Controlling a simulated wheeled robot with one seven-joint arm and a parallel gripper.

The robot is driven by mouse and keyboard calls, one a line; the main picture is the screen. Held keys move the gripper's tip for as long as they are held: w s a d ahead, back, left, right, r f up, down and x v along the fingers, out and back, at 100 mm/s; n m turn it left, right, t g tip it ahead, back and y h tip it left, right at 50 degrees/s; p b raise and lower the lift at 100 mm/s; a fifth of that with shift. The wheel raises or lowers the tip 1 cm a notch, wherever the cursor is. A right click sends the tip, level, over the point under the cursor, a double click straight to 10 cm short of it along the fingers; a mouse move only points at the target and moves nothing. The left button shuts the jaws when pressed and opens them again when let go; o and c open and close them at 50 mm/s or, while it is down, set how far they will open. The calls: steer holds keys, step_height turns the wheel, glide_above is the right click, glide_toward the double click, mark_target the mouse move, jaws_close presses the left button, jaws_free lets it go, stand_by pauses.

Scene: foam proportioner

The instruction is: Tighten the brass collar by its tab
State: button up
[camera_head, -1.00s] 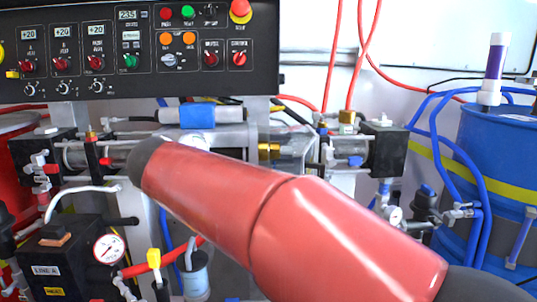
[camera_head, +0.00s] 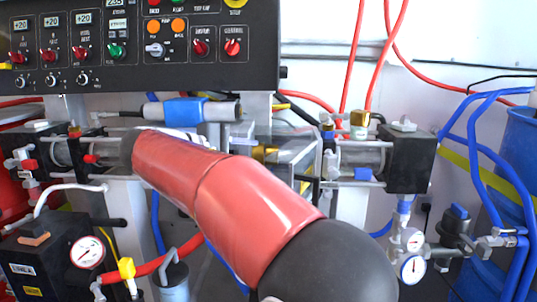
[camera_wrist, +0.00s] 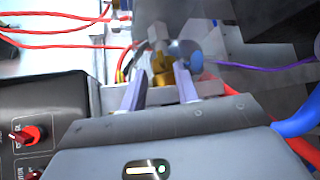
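In the wrist view, a brass fitting (camera_wrist: 160,70) shows just beyond and between my fingertips, with a pale metal fitting above it and a rounded shiny part to its right. My gripper (camera_wrist: 158,80) has its two fingers apart, one on each side of the brass. I cannot tell if either finger touches it, and no tab shows clearly. In the head view, a brass piece (camera_head: 264,153) shows at the middle behind my red arm, and another (camera_head: 360,118) tops the right pump. I cannot tell which one the wrist view shows. My gripper is not visible in the head view.
The black control panel (camera_head: 140,50) hangs at the upper left; its edge with a red knob (camera_wrist: 28,134) is close at the left in the wrist view. Red hoses (camera_head: 387,60) and blue hoses (camera_head: 490,150) run on the right. A gauge (camera_head: 87,252) stands at lower left.

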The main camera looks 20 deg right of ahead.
steer(key=x, duration=0.5)
jaws_close()
